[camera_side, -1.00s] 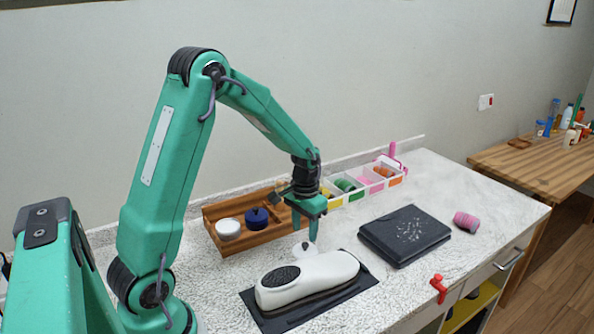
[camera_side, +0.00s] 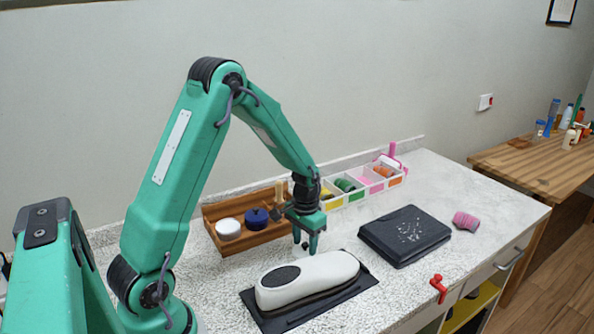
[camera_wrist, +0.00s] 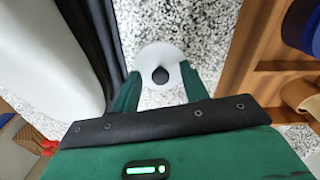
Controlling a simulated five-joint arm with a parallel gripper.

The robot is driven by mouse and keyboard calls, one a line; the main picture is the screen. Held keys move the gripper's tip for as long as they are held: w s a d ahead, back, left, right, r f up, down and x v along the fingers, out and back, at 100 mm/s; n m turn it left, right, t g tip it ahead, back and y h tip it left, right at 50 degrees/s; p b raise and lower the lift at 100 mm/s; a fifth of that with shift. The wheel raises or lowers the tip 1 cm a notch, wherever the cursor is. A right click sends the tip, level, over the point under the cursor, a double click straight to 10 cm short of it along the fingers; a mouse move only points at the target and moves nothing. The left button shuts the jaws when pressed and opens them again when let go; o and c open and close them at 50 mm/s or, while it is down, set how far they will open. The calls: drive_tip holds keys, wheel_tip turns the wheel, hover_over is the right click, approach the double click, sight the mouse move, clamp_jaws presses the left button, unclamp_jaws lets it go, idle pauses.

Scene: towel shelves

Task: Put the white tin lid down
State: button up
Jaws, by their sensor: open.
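The white tin lid (camera_wrist: 150,58) is a round white disc with a dark knob in the wrist view. It lies between and just beyond my fingertips, against the speckled counter, near a dark mat edge. The lid is hard to make out in the side view, against the pale counter. My gripper (camera_wrist: 160,82) is open around the knob side of the lid, with a gap between its fingers. In the side view my gripper (camera_side: 305,245) points down low over the counter, between the wooden tray and the white rounded object.
The white rounded object (camera_side: 325,272) sits on a dark mat (camera_side: 290,322). Behind my gripper is a wooden tray (camera_side: 264,238) with a white round tin (camera_side: 228,229) and a blue one (camera_side: 256,217). A black folded towel-like slab (camera_side: 405,235) lies right.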

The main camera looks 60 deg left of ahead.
sight(305, 244)
clamp_jaws()
drive_tip(key=shift+r, duration=0.15)
drive_tip(key=shift+r, duration=0.45)
wheel_tip(305, 244, up, 3)
drive_tip(key=shift+r, duration=0.1)
drive_tip(key=s+d+r, duration=0.1)
drive_tip(key=d+r, duration=0.1)
drive_tip(key=d, duration=0.1)
drive_tip(key=d+r, duration=0.2)
drive_tip(key=d, duration=0.2)
drive_tip(key=s+d+r, duration=0.1)
drive_tip(key=d+r, duration=0.1)
drive_tip(key=d, duration=0.2)
drive_tip(key=shift+s+d+r, duration=0.2)
drive_tip(key=shift+s+r, duration=0.1)
